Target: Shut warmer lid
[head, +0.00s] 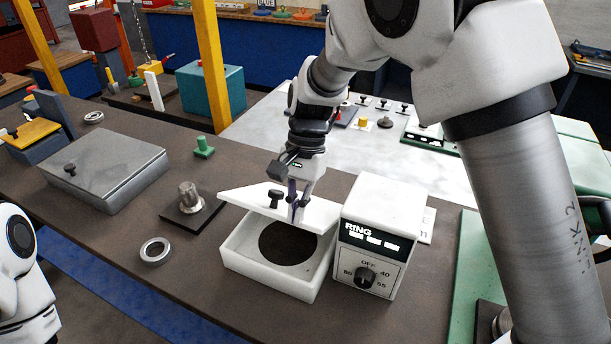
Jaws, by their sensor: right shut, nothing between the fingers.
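The warmer is a white box with an open top (240,258) and a dark round plate (288,243) inside. Its white lid (242,198) stands tilted up along the back edge, with a black knob (275,198) on it. A white control unit marked RING (388,215) with a black dial (366,277) sits at the box's right. My right gripper (297,210) is shut and empty, its fingertips at the lid just right of the knob; I cannot tell whether they touch it. Only a part of my left arm shows at the left edge; its gripper is out of view.
A metal ring (155,251) and a dark block with a metal cylinder (190,200) are left of the warmer. Farther left is a grey lidded box (105,165). A green piece (204,147) stands behind. The brown bench (110,235) is clear in front at left.

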